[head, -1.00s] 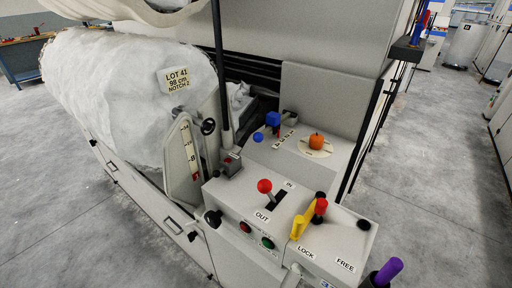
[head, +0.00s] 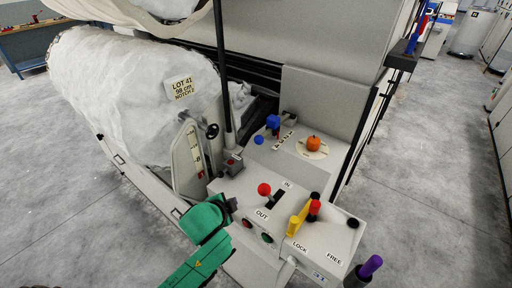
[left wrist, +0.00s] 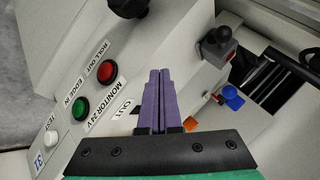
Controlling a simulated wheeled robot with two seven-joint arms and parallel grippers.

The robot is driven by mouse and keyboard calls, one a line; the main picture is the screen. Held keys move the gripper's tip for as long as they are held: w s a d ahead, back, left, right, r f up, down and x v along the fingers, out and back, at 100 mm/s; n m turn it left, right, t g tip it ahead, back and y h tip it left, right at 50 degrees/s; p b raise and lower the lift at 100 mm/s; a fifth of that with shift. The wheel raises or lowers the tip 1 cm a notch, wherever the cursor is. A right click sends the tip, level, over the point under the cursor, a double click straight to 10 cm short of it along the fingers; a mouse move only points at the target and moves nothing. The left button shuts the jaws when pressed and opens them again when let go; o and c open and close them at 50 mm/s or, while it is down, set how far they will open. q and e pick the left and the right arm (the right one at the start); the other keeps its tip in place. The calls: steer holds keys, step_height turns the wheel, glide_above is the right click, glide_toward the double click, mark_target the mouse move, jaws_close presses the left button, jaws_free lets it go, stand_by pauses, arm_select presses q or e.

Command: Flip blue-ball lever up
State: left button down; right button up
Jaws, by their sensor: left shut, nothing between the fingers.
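The blue ball (head: 259,140) of the lever sits low at the left edge of the machine's rear panel, beside a blue block (head: 272,121). Its stem is too small to make out in the head view. Blue parts of it also show in the left wrist view (left wrist: 233,100), right of the fingers. My left gripper (head: 232,204) is at the near left corner of the control box, well short of the blue ball and nearer the camera. Its purple fingers (left wrist: 160,74) are shut and empty in the left wrist view.
The control box carries a red-ball lever (head: 264,189), a yellow handle (head: 299,222), a red knob (head: 314,207) and an orange knob (head: 313,143). A dark upright post (head: 222,80) and a grey box with a red button (head: 232,164) stand left of the blue ball.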

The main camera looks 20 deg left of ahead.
arm_select(q)
steer(key=w+r+m+t, duration=0.1)
steer(key=w+m, duration=0.1)
steer(key=w+d+r+m, duration=0.1)
steer(key=w+m, duration=0.1)
steer(key=w+d+r+m+t+h, duration=0.1)
steer(key=w+m, duration=0.1)
steer(key=shift+r+t, duration=0.15)
steer(key=shift+t, duration=0.15)
steer(key=w+m, duration=0.1)
steer(key=m, duration=0.1)
steer(key=w+r+m+t+h, duration=0.1)
steer(key=w+m, duration=0.1)
steer(key=m, duration=0.1)
steer(key=w+r+m+h, duration=0.1)
steer(key=m, duration=0.2)
steer(key=shift+w+d+r+t, duration=0.15)
steer(key=shift+w+d+t, duration=0.15)
steer(key=shift+w, duration=0.1)
steer(key=w+a+m+g+h, duration=0.1)
steer(key=w+a+m+h, duration=0.2)
steer(key=m, duration=1)
steer(key=a, duration=0.2)
steer(key=shift+a+r, duration=0.3)
steer(key=shift+a, duration=0.05)
steer(key=shift+d, duration=0.1)
